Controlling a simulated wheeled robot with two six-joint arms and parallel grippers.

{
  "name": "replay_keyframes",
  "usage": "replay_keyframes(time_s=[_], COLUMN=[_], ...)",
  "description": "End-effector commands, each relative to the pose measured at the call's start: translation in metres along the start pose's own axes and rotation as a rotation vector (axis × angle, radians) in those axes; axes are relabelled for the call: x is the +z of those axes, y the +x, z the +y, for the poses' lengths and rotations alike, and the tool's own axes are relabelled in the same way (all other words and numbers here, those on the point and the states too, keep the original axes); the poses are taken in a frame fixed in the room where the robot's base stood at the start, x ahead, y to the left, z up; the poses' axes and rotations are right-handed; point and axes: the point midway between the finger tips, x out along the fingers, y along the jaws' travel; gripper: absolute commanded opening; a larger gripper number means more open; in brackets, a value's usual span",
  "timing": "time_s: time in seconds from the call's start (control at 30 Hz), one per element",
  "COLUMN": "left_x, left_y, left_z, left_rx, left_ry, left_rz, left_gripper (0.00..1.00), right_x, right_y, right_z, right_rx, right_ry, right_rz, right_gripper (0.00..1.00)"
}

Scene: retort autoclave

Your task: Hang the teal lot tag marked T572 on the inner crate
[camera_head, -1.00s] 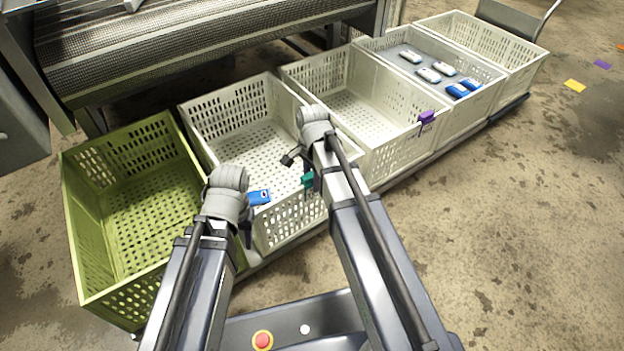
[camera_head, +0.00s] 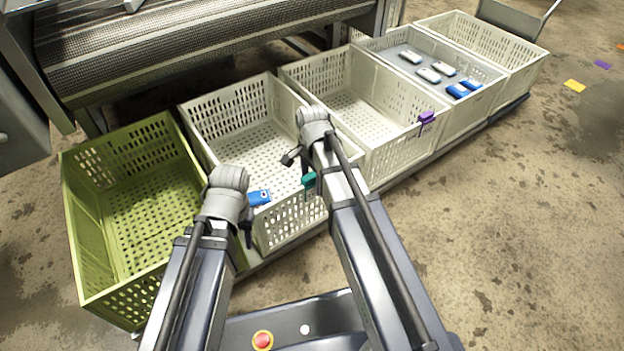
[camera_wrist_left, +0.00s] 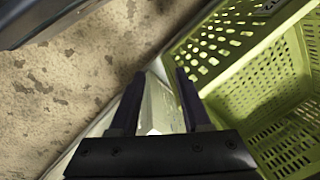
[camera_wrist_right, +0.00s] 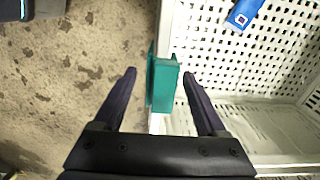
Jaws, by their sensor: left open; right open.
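The teal tag (camera_head: 309,180) hangs on the near rim of the second crate from the left, a white one (camera_head: 232,100). No marking on it is readable. In the right wrist view the teal tag (camera_wrist_right: 162,84) sits on the crate rim, ahead of and between the spread fingers of my right gripper (camera_wrist_right: 158,88). That gripper is open and empty. My left gripper (camera_wrist_left: 160,92) is open and empty by the near side of the green crate (camera_wrist_left: 220,50). I cannot tell which crate is the inner one.
A purple tag (camera_head: 427,117) hangs on the third crate (camera_head: 408,152). A blue pack (camera_head: 259,197) lies in the second crate. White and blue packs (camera_head: 457,90) lie in the fourth. A fifth crate (camera_head: 525,55) stands at the far right. The floor on the right is mostly clear.

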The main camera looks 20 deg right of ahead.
Motion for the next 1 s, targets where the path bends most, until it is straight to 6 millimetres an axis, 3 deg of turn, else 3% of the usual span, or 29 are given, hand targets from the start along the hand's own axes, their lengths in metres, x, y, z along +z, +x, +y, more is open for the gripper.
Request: replay_keyframes(time_s=[0.6, 1.0], left_x=[0.004, 0.005], left_y=[-0.072, -0.075], left_z=[-0.007, -0.007], left_rx=[0.0, 0.0], left_ry=[0.0, 0.001], left_rz=[-0.004, -0.005], left_gripper=[0.47, 0.47], right_x=[0.0, 0.0], right_y=[-0.072, -0.075], right_z=[0.0, 0.0], right_rx=[0.0, 0.0], right_ry=[0.0, 0.0], right_rz=[0.0, 0.0], right_gripper=[0.74, 0.74])
